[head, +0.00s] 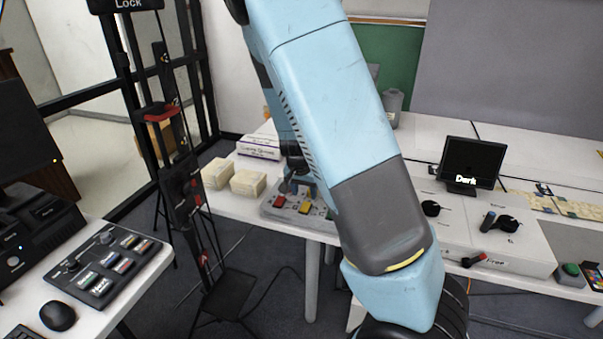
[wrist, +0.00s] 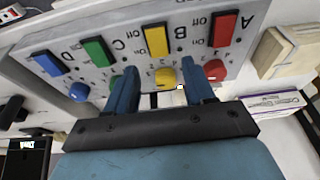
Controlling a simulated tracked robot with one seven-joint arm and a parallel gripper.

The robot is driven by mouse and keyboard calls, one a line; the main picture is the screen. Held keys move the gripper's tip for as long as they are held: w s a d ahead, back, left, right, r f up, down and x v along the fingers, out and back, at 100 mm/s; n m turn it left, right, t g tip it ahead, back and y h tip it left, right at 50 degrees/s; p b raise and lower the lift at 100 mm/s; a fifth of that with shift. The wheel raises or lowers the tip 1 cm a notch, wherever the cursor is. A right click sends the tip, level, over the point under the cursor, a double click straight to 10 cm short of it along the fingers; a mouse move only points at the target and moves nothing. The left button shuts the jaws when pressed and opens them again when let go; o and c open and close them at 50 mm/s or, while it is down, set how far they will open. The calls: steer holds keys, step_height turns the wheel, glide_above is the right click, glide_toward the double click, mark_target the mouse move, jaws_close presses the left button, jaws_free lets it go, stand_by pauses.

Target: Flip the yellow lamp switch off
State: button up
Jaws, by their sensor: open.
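The yellow switch (wrist: 157,40) is a flat rectangular rocker on a grey panel (wrist: 70,22), in the column marked B, with "Off" printed beside it. The panel with its yellow patch (head: 305,208) also shows in the head view, partly behind my arm. A round yellow knob (wrist: 166,77) is in line with the switch, nearer my gripper. My gripper (wrist: 161,76) is open and empty, its two blue fingers appearing either side of the yellow knob and pointing toward the panel. I cannot tell whether they touch anything.
Red (wrist: 224,28), green (wrist: 97,51) and blue (wrist: 46,63) switches flank the yellow one, with red (wrist: 215,70) and blue (wrist: 79,92) knobs near. Pale boxes (head: 248,183) stand beside the panel. A small screen reading "Dark" (head: 474,163) stands farther right.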

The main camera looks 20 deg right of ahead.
steer(key=v, duration=0.8)
steer(key=shift+r, duration=0.3)
stand_by(0.3)
steer(key=s+d+r+n+t+y, duration=0.2)
steer(key=s+r+n, duration=0.5)
steer(key=s+r, duration=1.4)
steer(key=s, duration=0.4)
steer(key=shift+r+t, duration=0.35)
steer(key=shift+t, duration=0.05)
